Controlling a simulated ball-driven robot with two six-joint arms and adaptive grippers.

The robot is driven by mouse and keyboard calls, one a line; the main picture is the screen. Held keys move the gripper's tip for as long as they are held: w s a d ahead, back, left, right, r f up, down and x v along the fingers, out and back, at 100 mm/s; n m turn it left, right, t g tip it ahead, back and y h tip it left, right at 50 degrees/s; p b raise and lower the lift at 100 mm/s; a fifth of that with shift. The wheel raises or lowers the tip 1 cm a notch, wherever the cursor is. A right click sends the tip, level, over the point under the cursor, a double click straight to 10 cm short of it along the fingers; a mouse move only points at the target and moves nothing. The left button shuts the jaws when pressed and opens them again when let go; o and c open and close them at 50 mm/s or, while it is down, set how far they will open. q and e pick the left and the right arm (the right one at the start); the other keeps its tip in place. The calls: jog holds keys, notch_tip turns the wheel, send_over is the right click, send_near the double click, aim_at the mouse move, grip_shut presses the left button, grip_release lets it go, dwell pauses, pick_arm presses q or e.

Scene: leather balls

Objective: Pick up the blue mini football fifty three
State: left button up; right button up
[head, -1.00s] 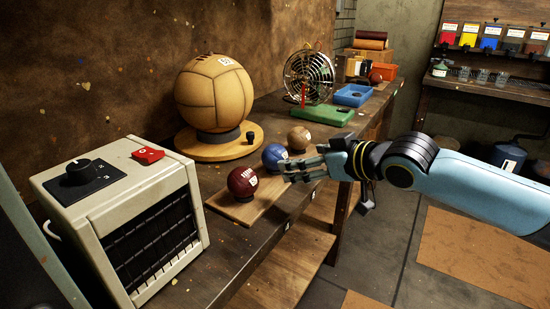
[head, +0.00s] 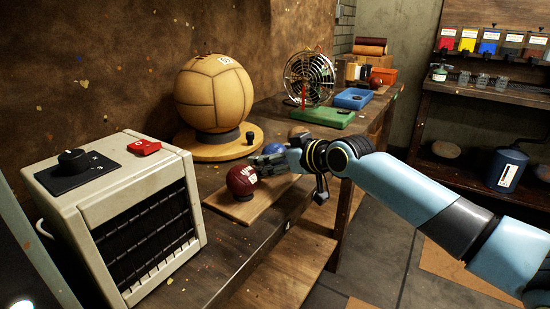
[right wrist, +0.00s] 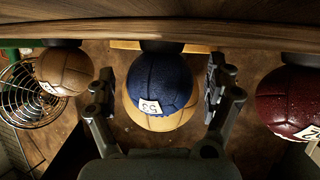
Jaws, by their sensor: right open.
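The blue mini football (right wrist: 165,82), with a white tag reading 53, sits on a small dark stand. In the head view the blue ball (head: 274,149) is mostly hidden behind my right gripper (head: 268,163). In the right wrist view, which looks upside down, my right gripper (right wrist: 160,76) is open, with one finger on each side of the blue ball and visible gaps between. My left gripper is not in view.
A dark red ball (head: 241,180) stands close on one side and a tan ball (right wrist: 63,70) on the other. A big tan ball (head: 214,93) on a round wooden base stands behind. A beige heater box (head: 150,235) is at front left.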

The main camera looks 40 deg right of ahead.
jog(key=shift+c, duration=0.3)
jog(key=c, duration=1.2)
jog(key=shift+c, duration=0.2)
jog(key=shift+r, duration=0.15)
